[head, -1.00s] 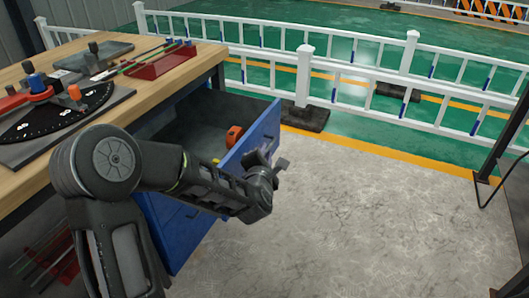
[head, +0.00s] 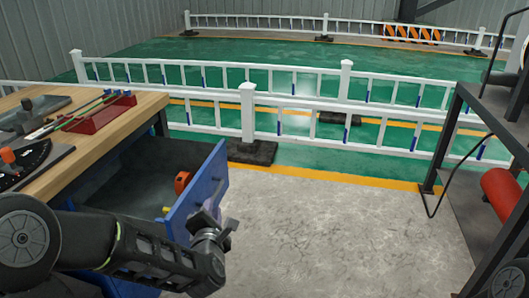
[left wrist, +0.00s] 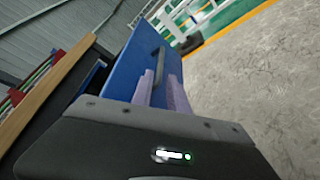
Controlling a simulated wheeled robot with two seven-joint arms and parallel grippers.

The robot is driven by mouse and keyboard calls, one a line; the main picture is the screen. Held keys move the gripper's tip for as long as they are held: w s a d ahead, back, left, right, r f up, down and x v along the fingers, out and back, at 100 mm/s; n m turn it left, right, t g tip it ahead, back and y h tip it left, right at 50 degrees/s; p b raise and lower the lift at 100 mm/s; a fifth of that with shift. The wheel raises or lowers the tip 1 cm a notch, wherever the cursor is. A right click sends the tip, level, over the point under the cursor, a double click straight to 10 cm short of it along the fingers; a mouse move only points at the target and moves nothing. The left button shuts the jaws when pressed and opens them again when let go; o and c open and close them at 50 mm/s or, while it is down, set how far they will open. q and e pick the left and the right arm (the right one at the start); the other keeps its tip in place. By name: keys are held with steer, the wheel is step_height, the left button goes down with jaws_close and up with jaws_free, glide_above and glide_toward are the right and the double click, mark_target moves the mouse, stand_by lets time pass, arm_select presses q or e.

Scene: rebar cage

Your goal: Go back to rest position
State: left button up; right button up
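My left arm enters the head view from the lower left, and its gripper (head: 210,214) is beside the outer face of the open blue drawer (head: 199,195). In the left wrist view the two pale purple fingers (left wrist: 160,92) stand apart with a gap between them. The dark drawer handle (left wrist: 160,64) shows between and beyond the fingers; I cannot tell whether they touch it. No object is seen held. My right gripper is not in view.
The wooden workbench (head: 92,140) is at left with a red tray (head: 99,113) on top. An orange object (head: 182,182) lies in the drawer. White railings (head: 247,113) run behind. A dark metal rack (head: 447,140) stands at right. The floor between is clear.

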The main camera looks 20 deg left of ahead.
arm_select(q)
steer(key=s+d+f+m+g+h, duration=0.35)
steer(key=d+f+m, duration=0.25)
steer(key=f+m, duration=0.35)
steer(key=s+d+f+m+g+h, duration=0.2)
steer(key=s+d+f+m+h, duration=0.15)
steer(key=d+f+m, duration=0.4)
steer(key=s+d+f+m+g+h, duration=0.1)
steer(key=s+d+f+m+g, duration=0.35)
steer(key=s+f, duration=0.5)
steer(key=s+d+f+m+g+h, duration=0.25)
steer(key=s+f+m+g, duration=0.2)
steer(key=s+f, duration=0.55)
step_height(320, 180, up, 24)
steer(key=s+d+p, duration=0.1)
steer(key=s+p, duration=0.1)
steer(key=p, duration=2.1)
steer(key=shift+d+m+t+y+p, duration=0.3)
steer(key=shift+d+t+y, duration=0.05)
steer(key=shift+d+y, duration=0.1)
steer(key=shift+w, duration=0.1)
